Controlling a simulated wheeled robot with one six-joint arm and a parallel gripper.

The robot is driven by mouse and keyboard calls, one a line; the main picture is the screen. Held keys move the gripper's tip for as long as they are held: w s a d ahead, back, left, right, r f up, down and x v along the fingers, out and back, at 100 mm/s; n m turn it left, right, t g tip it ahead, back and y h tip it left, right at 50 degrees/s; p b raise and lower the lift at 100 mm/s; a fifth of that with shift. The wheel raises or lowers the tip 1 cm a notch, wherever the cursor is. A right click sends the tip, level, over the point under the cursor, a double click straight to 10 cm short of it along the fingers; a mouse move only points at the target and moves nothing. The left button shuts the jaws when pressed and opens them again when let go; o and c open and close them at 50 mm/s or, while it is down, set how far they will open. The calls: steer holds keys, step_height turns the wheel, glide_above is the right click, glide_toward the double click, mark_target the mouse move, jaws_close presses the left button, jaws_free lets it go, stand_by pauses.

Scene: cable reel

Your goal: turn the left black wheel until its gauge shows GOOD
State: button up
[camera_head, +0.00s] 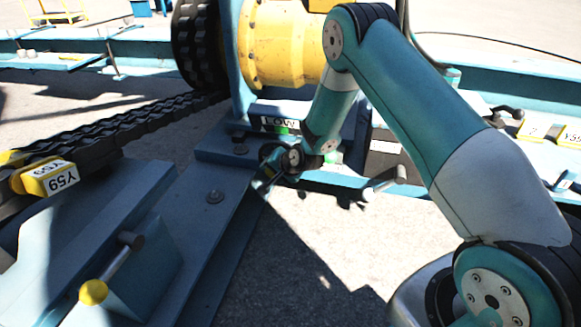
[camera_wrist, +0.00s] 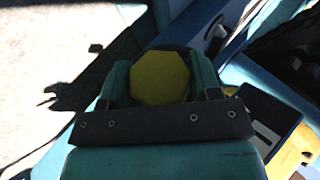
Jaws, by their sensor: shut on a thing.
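The gauge (camera_head: 278,124) on the blue frame reads LOW, with a bit of green showing below the word. My gripper (camera_head: 264,182) is just below the gauge in the head view, where my arm and wrist largely hide the left black wheel. In the wrist view, a yellow eight-sided cap with a dark rim, seemingly the black wheel (camera_wrist: 160,77), sits between the two teal fingers of my gripper (camera_wrist: 160,85). The fingers are closed against its sides.
A grey crank handle (camera_head: 385,183) sticks out right of my gripper. A yellow-knobbed lever (camera_head: 93,292) stands at lower left. A chain (camera_head: 130,117) runs to the yellow drum (camera_head: 282,45). Yellow Y59 (camera_head: 50,178) blocks lie left. Open ground shows below my gripper.

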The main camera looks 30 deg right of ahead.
stand_by(0.4)
steer(key=o, duration=1.3)
steer(key=shift+c, duration=0.2)
steer(key=shift+s+d+r, duration=0.1)
steer(key=shift+s+r, duration=0.1)
steer(key=shift+r, duration=0.05)
steer(key=p+v, duration=0.7)
steer(key=v, duration=0.9)
steer(key=shift+s+r, duration=0.15)
steer(key=shift+s, duration=0.2)
steer(key=shift+d, duration=0.1)
